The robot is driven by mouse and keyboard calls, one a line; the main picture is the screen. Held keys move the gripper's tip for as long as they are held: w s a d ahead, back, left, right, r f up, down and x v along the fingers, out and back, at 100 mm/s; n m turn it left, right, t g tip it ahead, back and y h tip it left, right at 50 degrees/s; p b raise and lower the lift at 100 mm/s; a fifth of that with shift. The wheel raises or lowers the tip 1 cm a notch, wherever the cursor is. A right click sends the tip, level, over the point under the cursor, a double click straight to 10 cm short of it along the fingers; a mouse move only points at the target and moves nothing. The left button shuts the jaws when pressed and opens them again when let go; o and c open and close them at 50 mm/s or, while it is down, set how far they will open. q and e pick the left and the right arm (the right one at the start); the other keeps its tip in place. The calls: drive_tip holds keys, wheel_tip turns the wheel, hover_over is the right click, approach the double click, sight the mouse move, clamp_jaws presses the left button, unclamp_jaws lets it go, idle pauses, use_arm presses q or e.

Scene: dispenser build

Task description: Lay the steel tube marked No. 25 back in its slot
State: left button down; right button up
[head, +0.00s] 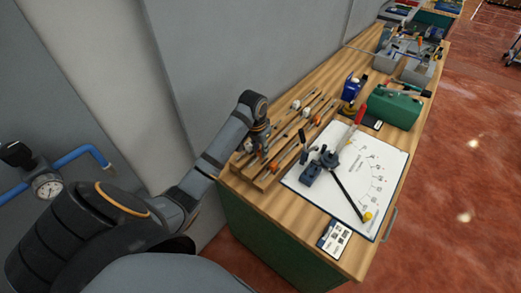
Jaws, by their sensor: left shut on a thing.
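My left gripper (261,150) reaches down over the near end of a slotted wooden rack (268,182) on the bench. It is shut on a thin steel tube, mostly hidden by the fingers. Several other thin tubes lie lengthwise along the rack, with small white and orange parts on them. No number marking can be read at this size, and I cannot tell whether the held tube touches its slot. My right gripper is not in view.
A white board (371,165) with a printed angle scale and a bending tool (321,166) lies right of the rack. A green case (394,108) and a blue device (352,88) stand beyond. A label card (334,238) lies near the front edge. A wall runs behind the rack.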

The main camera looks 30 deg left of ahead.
use_arm(q)
drive_tip(key=shift+f, duration=0.85)
idle(0.4)
drive_tip(key=c, duration=1.1)
unclamp_jaws()
drive_tip(key=shift+c, duration=0.2)
drive_tip(key=shift+o, duration=0.4)
drive_tip(key=shift+r, duration=0.1)
wheel_tip(320, 180, up, 7)
drive_tip(key=p, duration=0.9)
